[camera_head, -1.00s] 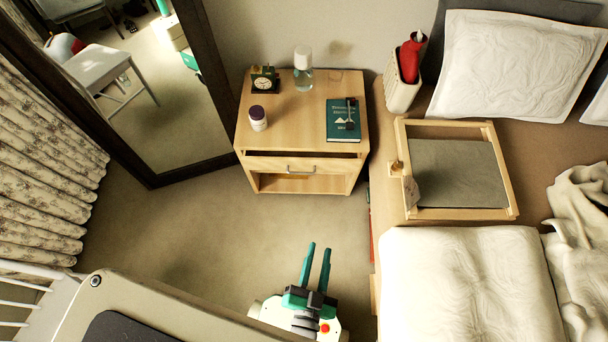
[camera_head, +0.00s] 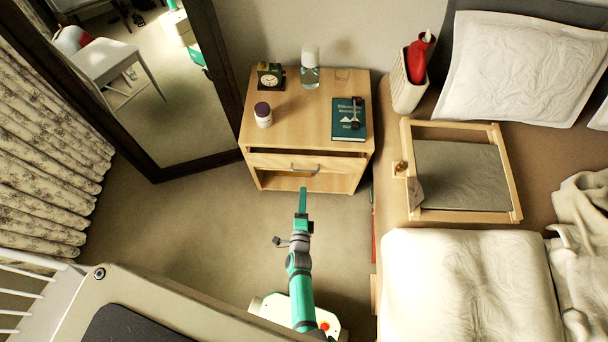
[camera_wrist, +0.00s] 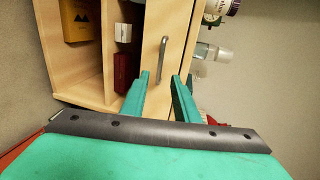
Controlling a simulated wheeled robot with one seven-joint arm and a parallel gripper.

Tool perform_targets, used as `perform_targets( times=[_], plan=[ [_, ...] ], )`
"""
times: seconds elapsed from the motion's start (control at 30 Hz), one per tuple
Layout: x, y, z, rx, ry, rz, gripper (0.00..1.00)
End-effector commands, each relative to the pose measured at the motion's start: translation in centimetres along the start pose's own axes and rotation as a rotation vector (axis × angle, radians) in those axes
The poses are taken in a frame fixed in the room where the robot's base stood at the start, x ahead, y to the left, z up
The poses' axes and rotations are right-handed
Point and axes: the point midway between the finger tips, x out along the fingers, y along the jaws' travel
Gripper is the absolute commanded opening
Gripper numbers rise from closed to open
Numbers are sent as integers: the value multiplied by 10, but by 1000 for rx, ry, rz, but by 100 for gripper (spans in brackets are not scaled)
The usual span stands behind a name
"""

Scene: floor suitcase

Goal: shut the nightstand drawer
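The wooden nightstand (camera_head: 260,128) stands against the wall in the head view. Its drawer front (camera_head: 262,161) carries a grey bar handle (camera_head: 304,169). A dark gap shows between the top panel and the drawer front, so the drawer looks slightly pulled out. In the wrist view the drawer handle (camera_wrist: 163,58) lies just beyond my fingertips. My gripper (camera_head: 303,189) is in front of the nightstand, near its lower front edge in the head view. In the wrist view its two teal fingers (camera_wrist: 161,77) are apart with nothing between them. I see no contact with the handle.
A clock (camera_head: 270,77), a clear bottle (camera_head: 309,72), a purple-lidded jar (camera_head: 263,114) and a green book (camera_head: 343,118) are on top. The bed (camera_head: 385,215) is close on the right, a mirror (camera_head: 185,90) on the left. Floor (camera_head: 190,220) is clear between.

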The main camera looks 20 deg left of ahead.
Motion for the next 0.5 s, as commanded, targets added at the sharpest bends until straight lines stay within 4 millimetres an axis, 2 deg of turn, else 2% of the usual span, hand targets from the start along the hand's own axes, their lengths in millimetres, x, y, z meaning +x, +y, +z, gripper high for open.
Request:
perform_targets(
  times=[0.17, 0.5],
  plan=[
    [21, -1, 2, 0, -3, -2, 28],
    [77, -1, 3, -2, -5, -2, 28]
  ],
)
